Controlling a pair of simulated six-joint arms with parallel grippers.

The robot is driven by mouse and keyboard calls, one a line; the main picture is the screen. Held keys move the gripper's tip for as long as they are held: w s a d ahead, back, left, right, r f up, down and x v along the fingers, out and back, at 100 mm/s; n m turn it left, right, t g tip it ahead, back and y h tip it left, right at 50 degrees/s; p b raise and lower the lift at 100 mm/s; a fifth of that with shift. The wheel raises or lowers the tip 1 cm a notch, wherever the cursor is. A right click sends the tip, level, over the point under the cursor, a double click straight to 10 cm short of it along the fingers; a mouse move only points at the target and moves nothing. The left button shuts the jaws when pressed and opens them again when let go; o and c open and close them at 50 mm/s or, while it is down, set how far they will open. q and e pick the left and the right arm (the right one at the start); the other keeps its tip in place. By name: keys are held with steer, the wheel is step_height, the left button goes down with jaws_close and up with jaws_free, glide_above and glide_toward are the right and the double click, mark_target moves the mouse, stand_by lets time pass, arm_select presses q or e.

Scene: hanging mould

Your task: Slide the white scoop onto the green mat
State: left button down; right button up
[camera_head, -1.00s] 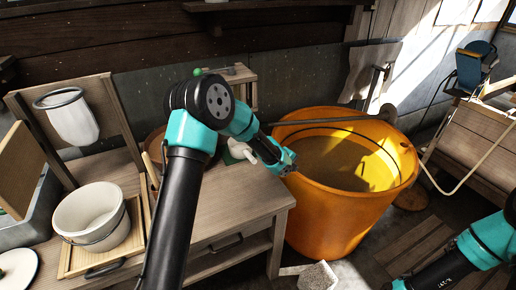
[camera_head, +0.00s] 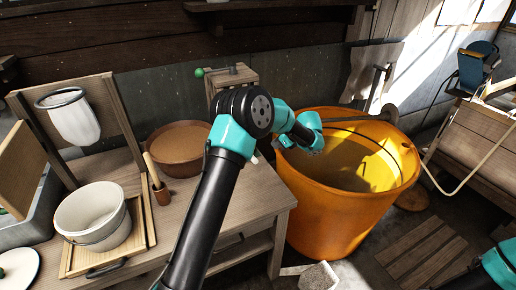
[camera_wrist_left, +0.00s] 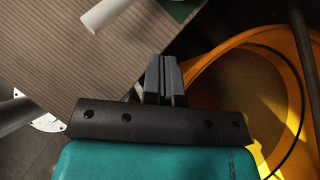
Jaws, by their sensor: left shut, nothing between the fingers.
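The white scoop (camera_wrist_left: 106,12) shows only in part at the top of the left wrist view, a pale rounded piece on the wooden table. A corner of the green mat (camera_wrist_left: 181,8) shows to its right, with a gap between the visible parts. In the head view my left arm hides most of this spot; only a small white bit of the scoop (camera_head: 254,159) shows. My left gripper (camera_head: 317,145) is at the orange tub's near-left rim, away from the scoop. Its fingers (camera_wrist_left: 164,78) are shut and empty. Only my right arm's teal link shows at lower right.
The orange tub (camera_head: 330,215) stands against the table's right side. On the table (camera_head: 185,225) are a brown bowl (camera_head: 180,165), a wooden pestle in a cup (camera_head: 160,190) and a white bucket (camera_head: 92,215) on a wooden tray. A small wooden stand (camera_head: 235,78) is behind.

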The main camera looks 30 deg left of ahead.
arm_select(q)
steer(key=shift+a+r, duration=0.1)
steer(key=shift+r, duration=0.2)
steer(key=x, duration=0.9)
steer(key=shift+s+a+f, duration=0.1)
steer(key=shift+a+f, duration=0.05)
steer(key=shift+a, duration=0.25)
steer(key=a, duration=0.3)
steer(key=shift+a+f, duration=0.1)
steer(key=shift+a, duration=0.5)
steer(key=a, duration=0.3)
steer(key=shift+d, duration=0.1)
